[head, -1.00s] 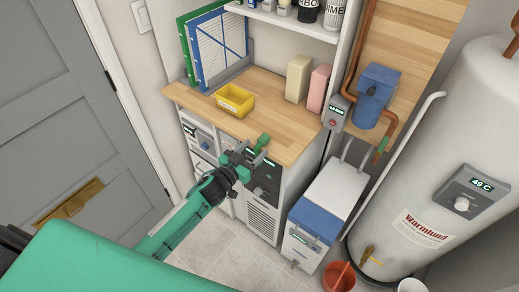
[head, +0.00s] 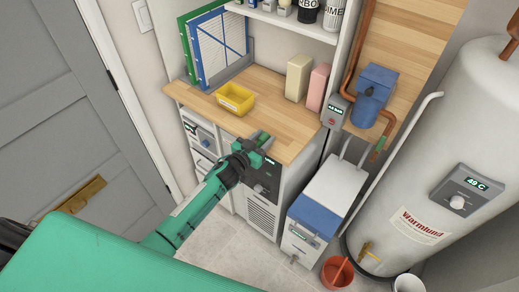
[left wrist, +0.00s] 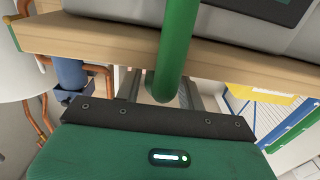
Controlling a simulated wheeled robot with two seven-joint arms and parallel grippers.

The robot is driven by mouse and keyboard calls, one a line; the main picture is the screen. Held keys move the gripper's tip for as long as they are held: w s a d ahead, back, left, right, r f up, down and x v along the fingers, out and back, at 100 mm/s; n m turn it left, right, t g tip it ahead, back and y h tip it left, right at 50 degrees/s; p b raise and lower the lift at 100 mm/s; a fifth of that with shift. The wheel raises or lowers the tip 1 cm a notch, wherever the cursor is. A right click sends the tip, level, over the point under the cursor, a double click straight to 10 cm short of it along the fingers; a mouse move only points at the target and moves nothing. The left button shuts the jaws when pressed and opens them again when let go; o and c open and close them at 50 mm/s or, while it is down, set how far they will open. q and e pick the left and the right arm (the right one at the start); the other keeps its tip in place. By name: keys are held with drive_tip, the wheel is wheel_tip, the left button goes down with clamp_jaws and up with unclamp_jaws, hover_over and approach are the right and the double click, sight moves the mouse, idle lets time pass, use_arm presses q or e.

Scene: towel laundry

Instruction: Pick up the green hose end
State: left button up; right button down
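The green hose end (head: 263,138) shows at the front edge of the wooden counter in the head view, partly hidden by my left gripper. My left gripper (head: 260,150) is at the hose end, in front of the counter edge. In the left wrist view the green hose end (left wrist: 177,45) is a thick green cylinder reaching in between the two fingers. The fingers stand apart, and a gap shows on the left side of the hose, so the gripper looks open around it. My right gripper is not in view.
The wooden counter (head: 290,125) holds a yellow bin (head: 235,99), a beige bottle (head: 298,77), a pink bottle (head: 318,88) and upright filters. A blue-and-white unit (head: 317,212), red bucket (head: 337,272) and white water tank (head: 445,130) stand to the right. A grey door is left.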

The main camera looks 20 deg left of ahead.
use_arm(q)
drive_tip(key=c, duration=0.6)
